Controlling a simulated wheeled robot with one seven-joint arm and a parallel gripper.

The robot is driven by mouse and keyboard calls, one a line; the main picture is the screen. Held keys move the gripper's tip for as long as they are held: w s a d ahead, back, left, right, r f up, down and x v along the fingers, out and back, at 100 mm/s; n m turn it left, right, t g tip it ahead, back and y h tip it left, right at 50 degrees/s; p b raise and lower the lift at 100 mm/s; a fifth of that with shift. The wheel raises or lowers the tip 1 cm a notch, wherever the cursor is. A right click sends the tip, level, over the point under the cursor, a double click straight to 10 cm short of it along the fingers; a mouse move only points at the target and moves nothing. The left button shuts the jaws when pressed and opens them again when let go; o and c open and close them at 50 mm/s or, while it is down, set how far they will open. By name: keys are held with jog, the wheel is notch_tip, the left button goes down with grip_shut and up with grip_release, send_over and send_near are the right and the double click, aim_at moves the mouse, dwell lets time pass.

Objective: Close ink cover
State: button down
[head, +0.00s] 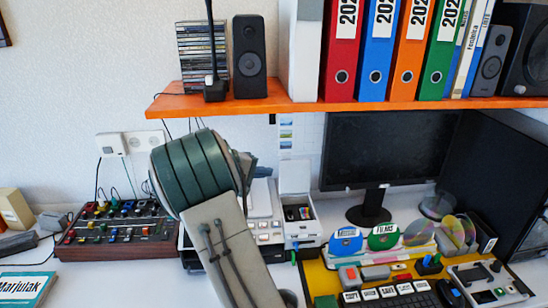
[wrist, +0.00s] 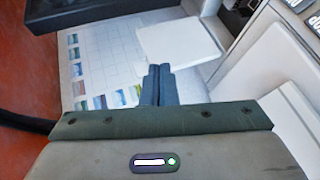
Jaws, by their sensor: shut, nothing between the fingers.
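The ink cover (head: 295,177) is a white flap standing raised at the back of a small white printer section (head: 303,231). Dark and coloured ink cartridges (head: 298,213) show in the open bay below it. In the wrist view a white flap (wrist: 182,40), which looks like the same cover, lies just beyond my fingertips. My gripper (wrist: 158,72) is shut and empty, its two dark fingers side by side at the flap's near edge. I cannot tell whether they touch it. In the head view my arm hides most of the gripper and part of the printer.
An orange shelf (head: 290,105) with binders and speakers overhangs the desk. A monitor (head: 385,150) stands right of the printer. A mixer (head: 125,228) sits at the left. A yellow board (head: 320,280) with discs and buttons lies in front. A wall calendar (wrist: 95,60) is behind the cover.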

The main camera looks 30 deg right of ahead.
jog(key=w+n+t+h, duration=0.2)
jog(key=w+t+h, duration=0.1)
jog(key=w, duration=0.5)
jog(key=s+d+p, duration=0.1)
jog(key=d+p, duration=0.2)
jog(key=d, duration=0.5)
jog(key=shift+s+p, duration=0.25)
jog(key=shift+p, duration=0.1)
jog(key=shift+s+f+b, duration=0.1)
jog(key=shift+f+b, duration=0.05)
jog(key=shift+b, duration=0.3)
